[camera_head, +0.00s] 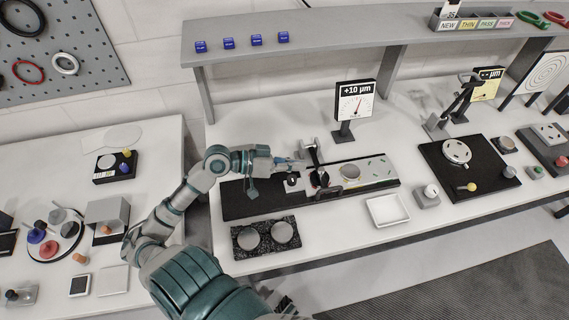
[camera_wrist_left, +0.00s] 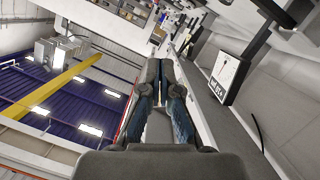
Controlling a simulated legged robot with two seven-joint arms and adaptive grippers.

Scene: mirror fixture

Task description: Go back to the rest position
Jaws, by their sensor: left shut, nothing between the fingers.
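My left arm comes in from the lower left in the head view. Its gripper (camera_head: 290,161) is shut and empty, above the back left part of the black fixture base on the white bench. The fingers also show close together in the left wrist view (camera_wrist_left: 163,78). Close to the fingertips stands a dark upright arm of the fixture (camera_head: 315,155); whether they touch I cannot tell. A round mirror-like disc (camera_head: 350,172) lies on the fixture's light plate. My right gripper is not in view.
A gauge display (camera_head: 355,103) reading +10 µm stands behind the fixture. A black tray (camera_head: 265,236) with two discs is in front, and an empty white tray (camera_head: 387,210) lies to its right. A grey shelf (camera_head: 340,30) spans the back. A second black fixture (camera_head: 468,168) is farther right.

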